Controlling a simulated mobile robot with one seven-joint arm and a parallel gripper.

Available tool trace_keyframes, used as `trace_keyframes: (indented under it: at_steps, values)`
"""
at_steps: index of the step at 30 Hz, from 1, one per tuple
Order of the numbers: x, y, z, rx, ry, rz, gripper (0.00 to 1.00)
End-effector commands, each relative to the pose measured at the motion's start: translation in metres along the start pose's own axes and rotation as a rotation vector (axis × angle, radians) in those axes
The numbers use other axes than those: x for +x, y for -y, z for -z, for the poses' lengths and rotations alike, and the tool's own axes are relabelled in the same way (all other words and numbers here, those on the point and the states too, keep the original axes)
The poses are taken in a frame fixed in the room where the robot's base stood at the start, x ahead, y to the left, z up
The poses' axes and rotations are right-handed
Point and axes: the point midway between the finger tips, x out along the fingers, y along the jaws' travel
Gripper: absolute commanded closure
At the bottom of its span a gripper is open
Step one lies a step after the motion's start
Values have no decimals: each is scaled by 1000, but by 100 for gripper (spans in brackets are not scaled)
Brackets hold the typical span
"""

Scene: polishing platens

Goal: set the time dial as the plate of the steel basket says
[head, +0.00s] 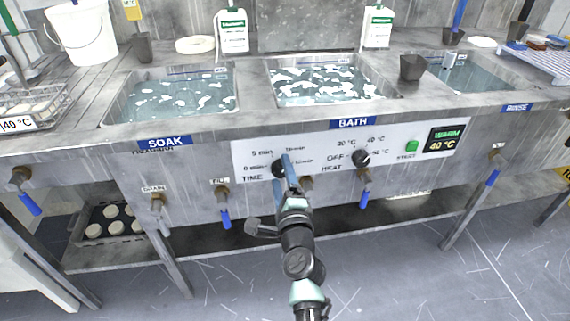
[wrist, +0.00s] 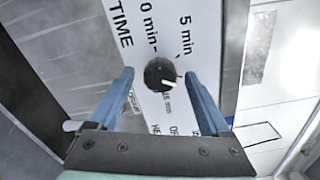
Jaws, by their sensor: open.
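The time dial (head: 279,168) is a small black knob at the left of the white panel, partly behind my gripper. In the wrist view the dial (wrist: 155,70) shows a white mark pointing to the lower right, away from the "0 min" and "5 min" labels; the label it faces is not readable. My gripper (wrist: 159,75) is open, its blue fingers either side of the dial, with no clear contact. In the head view my gripper (head: 289,168) is at the panel.
The heat dial (head: 361,157) sits right of the time dial. Further right are a green button (head: 412,146) and a display (head: 444,139) showing 40 °C. Blue-handled taps (head: 364,190) stick out below the panel. The basins lie above it.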

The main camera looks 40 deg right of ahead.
Motion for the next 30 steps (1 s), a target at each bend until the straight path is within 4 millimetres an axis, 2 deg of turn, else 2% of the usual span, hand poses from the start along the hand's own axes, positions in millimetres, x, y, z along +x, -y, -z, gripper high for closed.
trace_keyframes:
  at_steps: [5,15,21,30]
  values:
    - [-20,1,-1,-2,0,-2,19]
    - [-82,1,-1,-1,1,-3,19]
    - [-111,0,0,-1,1,-3,19]
    - [-127,0,0,1,1,-1,19]
